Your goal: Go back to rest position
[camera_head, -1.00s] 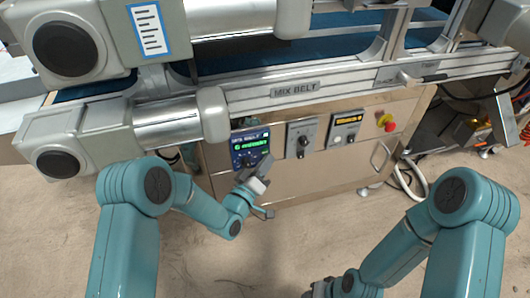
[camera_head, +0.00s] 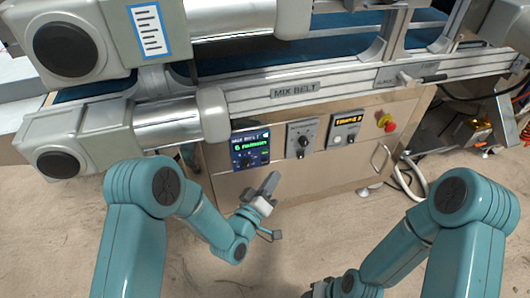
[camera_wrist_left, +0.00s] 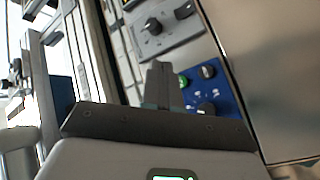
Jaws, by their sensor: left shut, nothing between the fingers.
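My left gripper (camera_head: 270,184) is shut and empty, in front of the steel cabinet, just below and to the right of the blue control panel. In the left wrist view its fingers (camera_wrist_left: 160,75) are together, with the blue panel (camera_wrist_left: 218,92) and its knobs behind them.
The mix belt conveyor (camera_head: 330,86) runs across the top above the steel cabinet (camera_head: 325,178). A cabinet handle (camera_head: 380,160) sticks out. The floor (camera_head: 300,240) below is clear.

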